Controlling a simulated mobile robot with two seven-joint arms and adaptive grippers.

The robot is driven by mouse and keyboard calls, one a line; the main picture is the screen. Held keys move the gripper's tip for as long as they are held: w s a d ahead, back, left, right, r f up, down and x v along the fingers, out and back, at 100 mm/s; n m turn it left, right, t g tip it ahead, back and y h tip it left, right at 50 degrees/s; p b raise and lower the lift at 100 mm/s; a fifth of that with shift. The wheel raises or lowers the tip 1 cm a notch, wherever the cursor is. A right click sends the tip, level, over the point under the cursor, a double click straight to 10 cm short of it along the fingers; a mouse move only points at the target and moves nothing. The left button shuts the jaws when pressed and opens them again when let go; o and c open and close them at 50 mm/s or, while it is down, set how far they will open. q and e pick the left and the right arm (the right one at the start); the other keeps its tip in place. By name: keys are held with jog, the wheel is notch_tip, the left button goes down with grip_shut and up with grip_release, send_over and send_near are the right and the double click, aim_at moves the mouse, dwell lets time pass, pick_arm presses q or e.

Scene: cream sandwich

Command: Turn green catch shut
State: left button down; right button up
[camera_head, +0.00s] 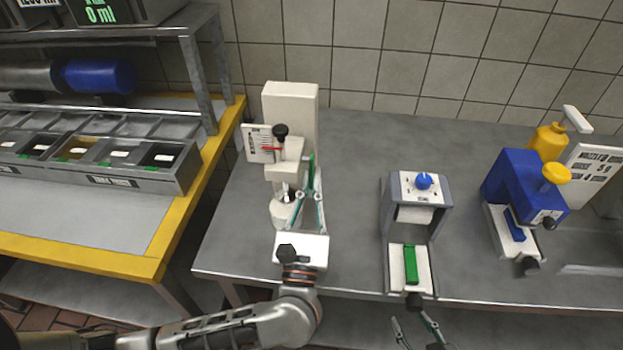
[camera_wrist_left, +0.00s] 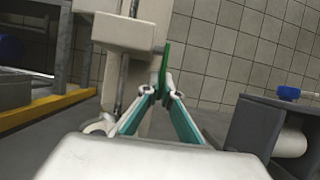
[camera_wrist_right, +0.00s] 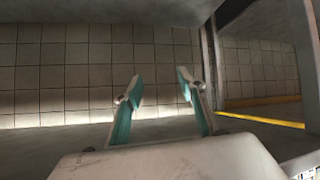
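A thin green catch (camera_head: 311,170) stands upright on the right side of the white machine (camera_head: 290,105). In the left wrist view, the green catch (camera_wrist_left: 164,66) rises between my fingertips. My left gripper (camera_head: 309,185) reaches up from the front of the table, and its fingers close in on the lower part of the catch from both sides. The exact contact is small and partly hidden by the fingertips. My right gripper (camera_head: 416,325) is low, in front of the table edge, with its fingers apart. In the right wrist view, the right gripper (camera_wrist_right: 158,85) is empty.
A grey device with a blue knob (camera_head: 424,181) and a green bar (camera_head: 410,265) stands right of the white machine. A blue and yellow device (camera_head: 525,185) is farther right. A yellow-edged table (camera_head: 100,262) with a bin rack (camera_head: 150,178) stands at left.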

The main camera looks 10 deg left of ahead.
aim_at(311, 181)
jog(key=shift+r, duration=0.1)
pick_arm(q)
jog(key=p, duration=0.1)
jog(key=s+g+p, duration=0.1)
jog(key=p, duration=0.1)
jog(key=shift+r+g, duration=0.25)
jog(key=shift+g, duration=0.05)
jog(key=shift+s+g+p, duration=0.1)
jog(key=shift+g+p, duration=0.3)
jog(key=shift+p, duration=0.2)
jog(key=shift+s+r+g, duration=0.1)
jog(key=shift+s+g, duration=0.15)
jog(key=shift+g, duration=0.45)
jog(key=shift+s+g, duration=0.15)
jog(key=shift+g, duration=0.15)
jog(key=shift+s+r+g, duration=0.15)
jog(key=shift+s+g, duration=0.05)
jog(key=shift+g, duration=0.4)
jog(key=shift+s+r+g, duration=0.1)
jog(key=shift+s+g, duration=0.1)
jog(key=shift+g, duration=0.4)
pick_arm(e)
jog(key=shift+s+d+r+h, duration=0.2)
jog(key=shift+s+d+r, duration=0.1)
jog(key=shift+d+r, duration=0.15)
jog(key=shift+s+d+r+h, duration=0.25)
jog(key=shift+d+r, duration=0.1)
jog(key=shift+d, duration=0.15)
